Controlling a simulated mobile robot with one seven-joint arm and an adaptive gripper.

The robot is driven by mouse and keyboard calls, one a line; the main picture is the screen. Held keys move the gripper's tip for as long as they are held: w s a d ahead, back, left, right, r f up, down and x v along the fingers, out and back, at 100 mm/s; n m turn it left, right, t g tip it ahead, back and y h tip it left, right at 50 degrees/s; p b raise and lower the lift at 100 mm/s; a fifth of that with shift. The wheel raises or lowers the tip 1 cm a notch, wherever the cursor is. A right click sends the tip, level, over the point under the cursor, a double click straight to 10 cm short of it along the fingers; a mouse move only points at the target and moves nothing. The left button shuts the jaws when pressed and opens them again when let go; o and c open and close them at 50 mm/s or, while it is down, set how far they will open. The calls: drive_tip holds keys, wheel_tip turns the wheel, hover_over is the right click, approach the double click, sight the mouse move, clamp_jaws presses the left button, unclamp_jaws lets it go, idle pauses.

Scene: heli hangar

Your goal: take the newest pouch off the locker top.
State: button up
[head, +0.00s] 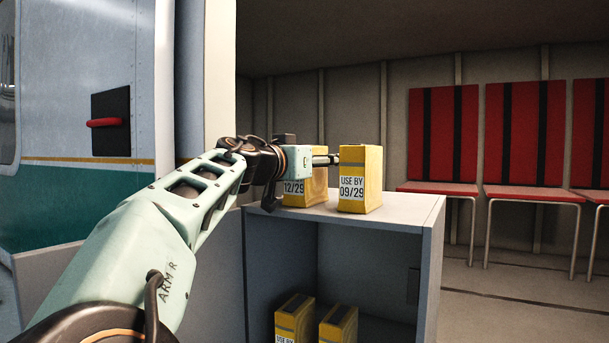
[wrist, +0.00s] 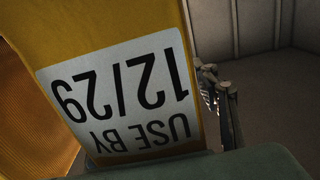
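A yellow pouch labelled 12/29 (head: 318,190) stands upright on the locker top (head: 405,210), partly hidden behind my gripper (head: 327,160). Its white label, upside down, fills much of the wrist view (wrist: 115,95). A second yellow pouch labelled USE BY 09/29 (head: 362,180) stands to its right, a little nearer the front. 12/29 is the later date. My gripper is close in front of the 12/29 pouch at upper height, its finger end reaching toward the 09/29 pouch. In the wrist view one finger shows just right of the 12/29 pouch; the other is hidden, so its opening is unclear.
Two more yellow pouches (head: 338,326) stand inside the open locker below, their dates not readable. A helicopter side with a red handle (head: 103,122) is at left. Red chairs (head: 440,140) line the back wall at right. The locker top right of the pouches is clear.

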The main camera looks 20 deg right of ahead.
clamp_jaws()
drive_tip(key=shift+r, duration=0.2)
